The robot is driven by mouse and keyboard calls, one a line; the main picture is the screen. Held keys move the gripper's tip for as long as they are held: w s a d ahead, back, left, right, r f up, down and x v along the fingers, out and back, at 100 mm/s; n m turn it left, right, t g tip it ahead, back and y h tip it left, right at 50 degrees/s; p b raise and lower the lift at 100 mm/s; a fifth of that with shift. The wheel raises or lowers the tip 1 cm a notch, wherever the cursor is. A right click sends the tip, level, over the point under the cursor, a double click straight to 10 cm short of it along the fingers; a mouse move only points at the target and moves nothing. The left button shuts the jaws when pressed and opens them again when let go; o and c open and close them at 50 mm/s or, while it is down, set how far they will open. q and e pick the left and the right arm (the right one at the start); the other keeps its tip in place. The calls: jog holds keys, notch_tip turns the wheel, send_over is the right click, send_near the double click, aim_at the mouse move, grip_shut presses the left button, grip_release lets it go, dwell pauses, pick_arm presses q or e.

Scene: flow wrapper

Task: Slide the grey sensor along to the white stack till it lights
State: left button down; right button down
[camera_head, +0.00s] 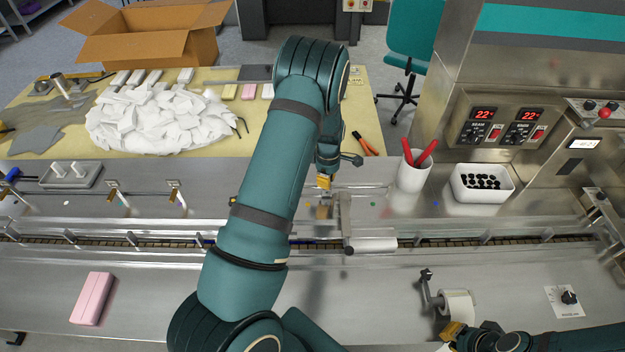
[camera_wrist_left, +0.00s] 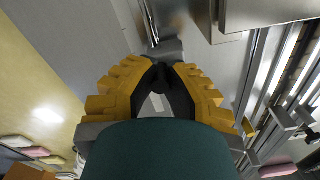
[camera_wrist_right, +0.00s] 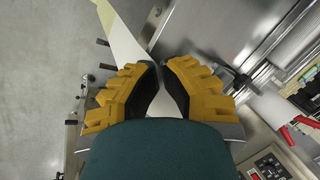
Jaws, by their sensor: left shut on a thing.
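My left gripper (camera_head: 323,182) points down over the machine bed, just left of a metal bracket (camera_head: 345,218). In the left wrist view, my left gripper (camera_wrist_left: 166,66) is shut on a small grey piece (camera_wrist_left: 168,48), which appears to be the grey sensor; the fingers hide most of it. I cannot see a light on it. A white stack (camera_head: 376,245) lies at the conveyor, right of the bracket's lower end. My right gripper (camera_head: 450,332) is low at the right, near a white roll (camera_head: 457,304); its fingers (camera_wrist_right: 161,68) look slightly open and empty.
A pink stack (camera_head: 92,298) lies at front left. Metal rails and brackets (camera_head: 175,197) line the bed.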

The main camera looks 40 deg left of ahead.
aim_at(364, 186)
pick_arm(q)
jog(key=w+d, duration=0.2)
jog(key=d, duration=0.1)
jog(key=w+d+b, duration=0.1)
jog(key=w+d, duration=0.4)
jog(key=d, duration=0.1)
jog(key=shift+w, duration=0.35)
jog(key=c, duration=1)
grip_release()
notch_tip(364, 186, up, 12)
jog(key=shift+r, duration=0.1)
jog(key=shift+s, duration=0.15)
